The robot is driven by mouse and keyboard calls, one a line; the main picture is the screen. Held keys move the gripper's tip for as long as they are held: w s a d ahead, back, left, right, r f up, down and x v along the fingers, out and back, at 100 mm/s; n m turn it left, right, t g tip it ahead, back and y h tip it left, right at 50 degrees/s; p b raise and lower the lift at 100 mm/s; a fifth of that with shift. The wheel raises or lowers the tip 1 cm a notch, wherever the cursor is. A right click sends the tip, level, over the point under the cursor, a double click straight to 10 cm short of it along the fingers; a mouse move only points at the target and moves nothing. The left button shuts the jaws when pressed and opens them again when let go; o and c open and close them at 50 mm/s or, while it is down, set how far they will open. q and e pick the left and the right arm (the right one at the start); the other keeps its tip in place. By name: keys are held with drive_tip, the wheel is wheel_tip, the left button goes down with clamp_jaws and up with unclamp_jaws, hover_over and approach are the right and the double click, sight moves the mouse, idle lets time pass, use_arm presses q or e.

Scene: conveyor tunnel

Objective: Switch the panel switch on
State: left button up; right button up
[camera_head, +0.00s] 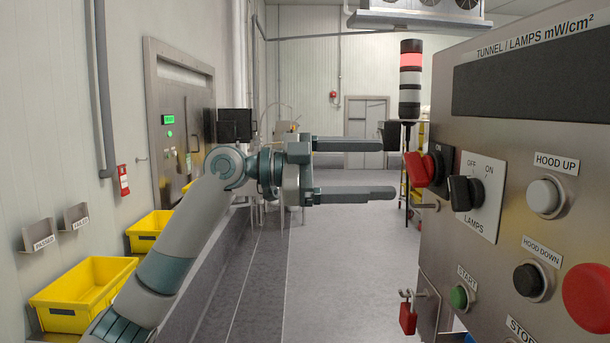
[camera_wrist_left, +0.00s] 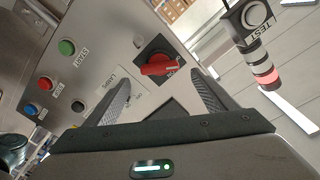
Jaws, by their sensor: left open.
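The metal control panel (camera_head: 520,150) fills the right side of the head view. Its black LAMPS knob (camera_head: 462,193) sits on a white plate marked OFF and ON; I cannot tell clearly which mark it points to. Left of it is a red rotary handle (camera_head: 418,169) on a dark base, also in the left wrist view (camera_wrist_left: 158,66). My left gripper (camera_head: 388,169) is open and empty, its fingers pointing right at the red handle. The wrist view shows the fingers (camera_wrist_left: 160,85) spread on either side below the handle, with no visible contact. My right gripper is out of view.
The panel also carries a white HOOD UP button (camera_head: 545,196), a black HOOD DOWN button (camera_head: 529,281), a green START button (camera_head: 460,297) and a large red button (camera_head: 590,297). A red padlock (camera_head: 407,317) hangs low. Yellow bins (camera_head: 80,292) stand left. The floor between is clear.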

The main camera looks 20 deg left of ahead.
use_arm(q)
drive_tip(key=b+v, duration=0.2)
drive_tip(key=v, duration=0.9)
drive_tip(key=shift+a, duration=0.15)
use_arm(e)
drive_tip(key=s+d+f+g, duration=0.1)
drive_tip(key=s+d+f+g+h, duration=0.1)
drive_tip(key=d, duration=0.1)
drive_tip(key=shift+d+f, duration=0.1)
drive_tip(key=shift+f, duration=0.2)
use_arm(q)
drive_tip(key=shift+s, duration=0.1)
